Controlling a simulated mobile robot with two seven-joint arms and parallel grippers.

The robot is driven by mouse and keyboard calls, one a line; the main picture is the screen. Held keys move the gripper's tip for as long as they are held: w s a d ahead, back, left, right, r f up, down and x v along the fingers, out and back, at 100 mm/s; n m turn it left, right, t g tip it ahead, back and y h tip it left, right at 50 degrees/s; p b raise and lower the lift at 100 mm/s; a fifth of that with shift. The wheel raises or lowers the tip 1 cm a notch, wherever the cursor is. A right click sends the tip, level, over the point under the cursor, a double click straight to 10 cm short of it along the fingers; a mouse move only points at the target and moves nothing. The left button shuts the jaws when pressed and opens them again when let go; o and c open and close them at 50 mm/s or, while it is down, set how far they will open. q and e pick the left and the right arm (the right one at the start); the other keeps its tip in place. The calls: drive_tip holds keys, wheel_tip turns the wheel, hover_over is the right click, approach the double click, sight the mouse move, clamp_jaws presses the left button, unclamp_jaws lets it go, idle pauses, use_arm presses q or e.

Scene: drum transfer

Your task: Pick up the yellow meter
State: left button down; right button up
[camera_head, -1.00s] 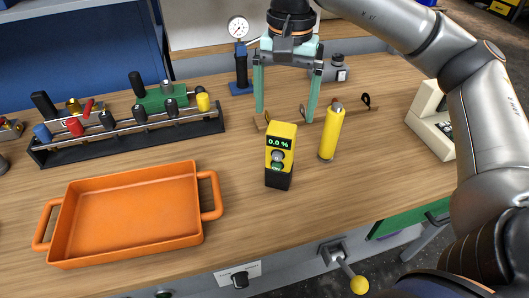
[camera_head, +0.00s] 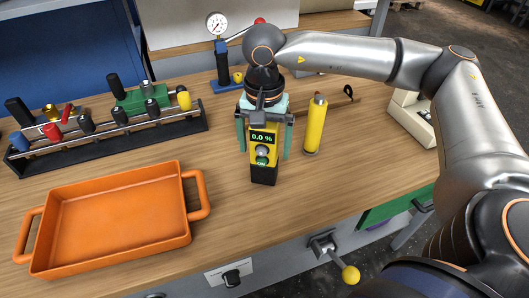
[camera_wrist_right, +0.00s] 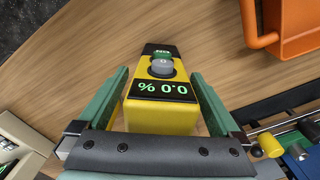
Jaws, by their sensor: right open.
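The yellow meter (camera_head: 263,158) stands upright on the wooden bench, with a black base and a display reading 0.0 %. It also shows in the right wrist view (camera_wrist_right: 162,115), between the green fingers. My right gripper (camera_head: 263,156) is open, pointing down over the meter with one finger on each side of it. In the wrist view, gaps show between the fingers (camera_wrist_right: 160,95) and the meter's sides. The meter's upper back is partly hidden by the gripper. My left gripper does not show.
A yellow cylinder (camera_head: 315,126) stands close to the right of the right gripper. An orange tray (camera_head: 120,257) lies at the front left. A rack (camera_head: 105,141) with several coloured handles stands behind it. A gauge on a stand (camera_head: 224,65) is at the back. Bench in front of the meter is clear.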

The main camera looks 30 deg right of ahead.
drive_tip(key=shift+f, duration=0.1)
drive_tip(key=shift+c, duration=0.2)
clamp_jaws()
idle(0.5)
